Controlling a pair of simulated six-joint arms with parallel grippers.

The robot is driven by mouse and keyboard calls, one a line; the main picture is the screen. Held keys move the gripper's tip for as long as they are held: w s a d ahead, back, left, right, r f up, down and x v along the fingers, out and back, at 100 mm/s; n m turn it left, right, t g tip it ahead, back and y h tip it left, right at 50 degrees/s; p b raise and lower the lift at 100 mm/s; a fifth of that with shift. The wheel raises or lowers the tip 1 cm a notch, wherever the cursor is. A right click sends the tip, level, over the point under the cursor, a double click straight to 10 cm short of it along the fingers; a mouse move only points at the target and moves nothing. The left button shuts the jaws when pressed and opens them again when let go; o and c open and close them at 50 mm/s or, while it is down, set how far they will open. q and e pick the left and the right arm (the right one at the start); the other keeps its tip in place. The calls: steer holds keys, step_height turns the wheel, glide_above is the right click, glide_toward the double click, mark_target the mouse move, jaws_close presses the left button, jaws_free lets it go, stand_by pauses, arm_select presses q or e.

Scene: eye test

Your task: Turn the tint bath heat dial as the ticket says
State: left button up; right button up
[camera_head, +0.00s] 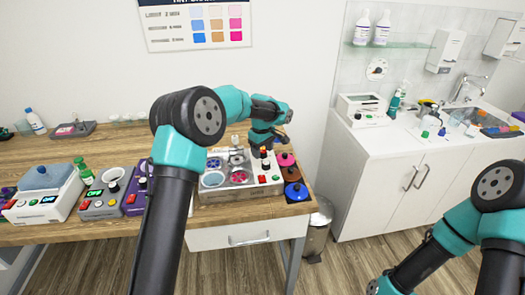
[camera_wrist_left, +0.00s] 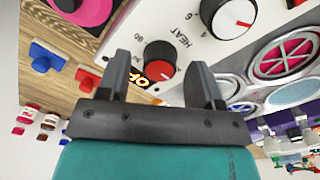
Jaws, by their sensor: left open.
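The white tint bath unit (camera_head: 240,188) stands on the wooden bench, with round wells in its top. My left gripper (camera_head: 268,143) is above its right part, pointing down. In the left wrist view, the open gripper (camera_wrist_left: 160,68) has its fingers on either side of a black dial with a red top (camera_wrist_left: 160,52); contact cannot be told. A second dial (camera_wrist_left: 235,17), white-faced with a red mark, sits further right. The word HEAT (camera_wrist_left: 181,36) is printed between the two dials, with numbers around. An orange display (camera_wrist_left: 138,82) is partly hidden by the gripper. No readable ticket shows.
Pink, brown and blue knobbed lids (camera_head: 296,190) lie right of the unit. Other small bath units (camera_head: 45,192) stand to the left. A wall chart (camera_head: 196,24) hangs behind. A white cabinet (camera_head: 400,165) with a sink stands right, beyond a bin (camera_head: 318,228).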

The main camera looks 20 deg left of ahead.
arm_select(q)
steer(key=shift+f, duration=0.25)
steer(key=c, duration=0.9)
